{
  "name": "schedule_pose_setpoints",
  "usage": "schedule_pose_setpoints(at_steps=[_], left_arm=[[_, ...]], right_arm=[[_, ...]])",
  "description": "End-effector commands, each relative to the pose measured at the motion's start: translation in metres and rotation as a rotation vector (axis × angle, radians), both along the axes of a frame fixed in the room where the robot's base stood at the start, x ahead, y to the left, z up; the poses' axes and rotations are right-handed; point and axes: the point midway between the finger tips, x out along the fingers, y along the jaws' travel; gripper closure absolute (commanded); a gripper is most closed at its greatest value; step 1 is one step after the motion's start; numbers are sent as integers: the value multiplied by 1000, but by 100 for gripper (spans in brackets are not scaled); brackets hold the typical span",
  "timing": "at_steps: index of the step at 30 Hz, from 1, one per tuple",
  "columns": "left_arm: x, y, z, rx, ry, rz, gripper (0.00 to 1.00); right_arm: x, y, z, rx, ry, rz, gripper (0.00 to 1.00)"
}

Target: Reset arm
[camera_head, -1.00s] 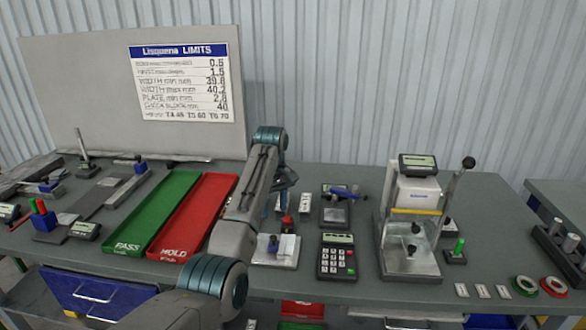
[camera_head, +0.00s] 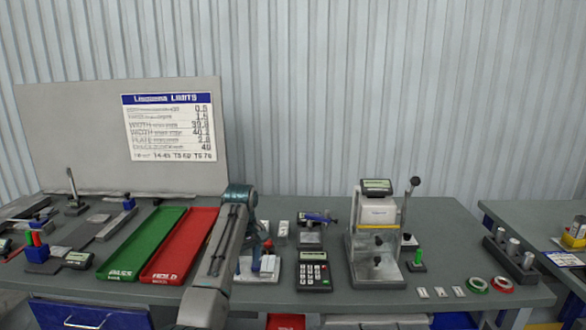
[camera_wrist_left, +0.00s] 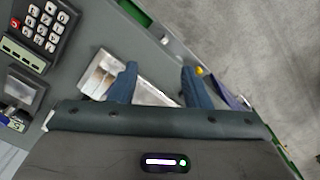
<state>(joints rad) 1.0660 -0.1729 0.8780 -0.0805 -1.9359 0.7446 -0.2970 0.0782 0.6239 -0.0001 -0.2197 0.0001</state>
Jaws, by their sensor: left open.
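My left arm comes up from the bottom of the head view and bends down at its teal joint. My left gripper (camera_head: 262,240) hangs over the bench near a small plate with a red-topped part (camera_head: 258,267), partly hidden by my arm. In the left wrist view the two blue fingers (camera_wrist_left: 158,84) are apart, with nothing held between them. A pale metal plate (camera_wrist_left: 98,74) lies beyond and partly behind the fingers. My right gripper shows in neither view.
A green PASS tray (camera_head: 139,246) and red HOLD tray (camera_head: 178,247) lie left of my arm. A keypad device (camera_head: 314,272) and a lever press (camera_head: 378,260) stand to the right. A limits board (camera_head: 60,130) stands behind.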

Motion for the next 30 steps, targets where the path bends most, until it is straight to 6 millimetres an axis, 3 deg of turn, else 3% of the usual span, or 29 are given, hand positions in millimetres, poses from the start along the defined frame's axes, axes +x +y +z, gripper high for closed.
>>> schedule_pose_setpoints(at_steps=[8,14,17,21,27,30], left_arm=[[-19,18,-48,-11,-17,-25,57],[-46,38,-97,-14,-41,-58,57],[-72,52,-131,-11,-60,-86,57],[-121,76,-177,4,-94,-136,57],[-202,105,-222,41,-139,-226,57],[-247,117,-236,65,-160,-279,57]], right_arm=[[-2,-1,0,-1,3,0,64],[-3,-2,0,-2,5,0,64],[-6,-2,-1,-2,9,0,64],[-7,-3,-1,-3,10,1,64],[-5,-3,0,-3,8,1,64],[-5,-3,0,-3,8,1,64]])
